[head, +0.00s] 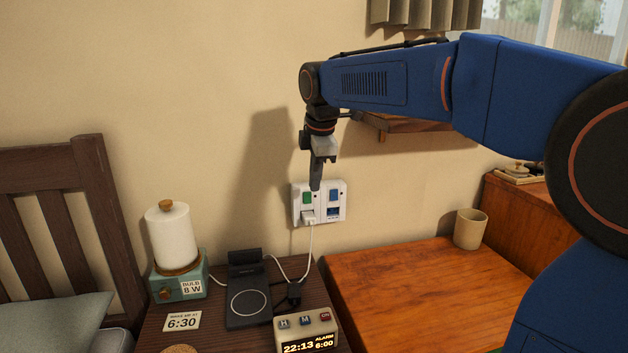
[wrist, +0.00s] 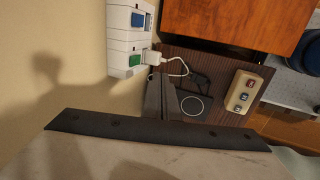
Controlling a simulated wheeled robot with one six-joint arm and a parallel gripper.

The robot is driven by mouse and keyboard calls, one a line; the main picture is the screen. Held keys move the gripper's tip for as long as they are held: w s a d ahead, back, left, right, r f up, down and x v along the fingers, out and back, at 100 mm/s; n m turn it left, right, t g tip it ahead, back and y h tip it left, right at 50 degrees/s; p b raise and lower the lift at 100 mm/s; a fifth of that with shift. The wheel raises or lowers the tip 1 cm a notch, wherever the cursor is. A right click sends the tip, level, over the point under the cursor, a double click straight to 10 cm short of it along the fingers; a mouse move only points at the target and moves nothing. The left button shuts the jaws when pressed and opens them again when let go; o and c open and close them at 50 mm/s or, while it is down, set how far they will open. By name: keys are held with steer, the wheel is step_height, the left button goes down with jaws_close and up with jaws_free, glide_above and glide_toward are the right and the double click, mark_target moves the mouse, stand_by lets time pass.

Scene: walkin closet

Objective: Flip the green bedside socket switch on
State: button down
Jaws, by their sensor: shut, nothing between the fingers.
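The white double wall socket (head: 321,219) is on the wall above the nightstand; it also shows in the wrist view (wrist: 117,46). Its left half has the green switch (head: 306,198), seen in the wrist view too (wrist: 135,61). Its right half has a blue switch (head: 333,195). A white plug (head: 308,216) with a cable sits below the green switch. My gripper (head: 316,186) is shut and empty, pointing down in front of the socket, just right of the green switch in the head view. Its fingers (wrist: 158,82) are near the green switch in the wrist view; I cannot tell whether they touch it.
On the dark nightstand are a black charging stand (head: 248,290), a clock (head: 306,333), a "6:30" card (head: 182,321) and a lamp (head: 172,237). A wooden table (head: 420,290) with a beige cup (head: 470,229) is at right. A shelf (head: 400,124) is above.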

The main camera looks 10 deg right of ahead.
mark_target(307, 198)
steer(key=shift+w+f, duration=1.65)
steer(key=shift+f, duration=0.3)
steer(key=shift+w+f, duration=1.6)
steer(key=shift+f, duration=0.3)
steer(key=shift+w+f, duration=0.15)
steer(key=shift+w, duration=0.1)
